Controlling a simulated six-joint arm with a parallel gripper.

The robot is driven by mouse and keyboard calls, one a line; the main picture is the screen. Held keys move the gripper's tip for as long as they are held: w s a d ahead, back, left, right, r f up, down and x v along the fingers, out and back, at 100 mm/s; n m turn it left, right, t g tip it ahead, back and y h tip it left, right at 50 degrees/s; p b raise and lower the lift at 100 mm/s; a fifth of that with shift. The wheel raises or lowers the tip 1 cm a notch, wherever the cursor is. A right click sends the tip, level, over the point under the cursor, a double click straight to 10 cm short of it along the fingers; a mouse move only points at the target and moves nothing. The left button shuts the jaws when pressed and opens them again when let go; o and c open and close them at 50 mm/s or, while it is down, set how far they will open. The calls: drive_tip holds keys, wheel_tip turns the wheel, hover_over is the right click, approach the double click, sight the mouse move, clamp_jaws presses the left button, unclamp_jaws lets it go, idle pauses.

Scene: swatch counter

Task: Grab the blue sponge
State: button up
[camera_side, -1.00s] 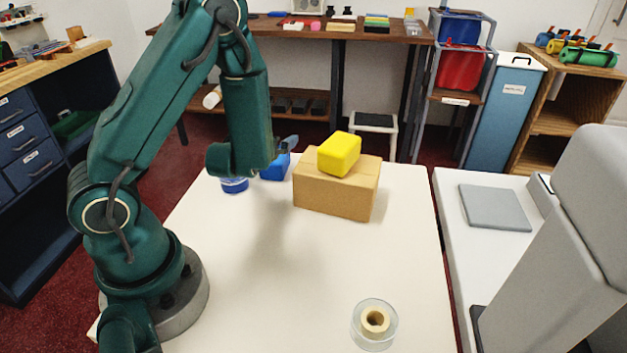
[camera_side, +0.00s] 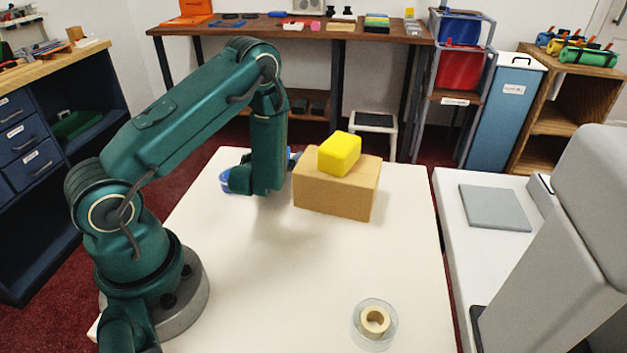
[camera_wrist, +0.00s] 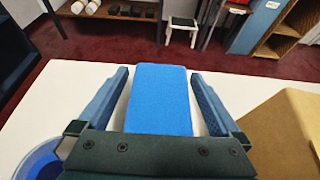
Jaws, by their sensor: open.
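The blue sponge (camera_wrist: 160,98) stands on the white table in the wrist view, between the two open fingers of my gripper (camera_wrist: 165,100). A narrow gap shows on each side of it, wider on the left than on the right. Its lower near part is hidden by my gripper's body. In the side view my gripper is low at the far part of the table, and my arm hides the sponge almost wholly. The fingers are mostly hidden there too.
A cardboard box (camera_side: 335,190) with a yellow sponge (camera_side: 340,153) on top stands just right of my gripper. A blue round container (camera_side: 226,181) is close on the left. A tape roll (camera_side: 375,321) lies in a clear dish at the front right. The table's middle is clear.

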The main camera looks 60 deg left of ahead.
drive_tip(key=shift+a, duration=0.1)
drive_tip(key=c, duration=1.4)
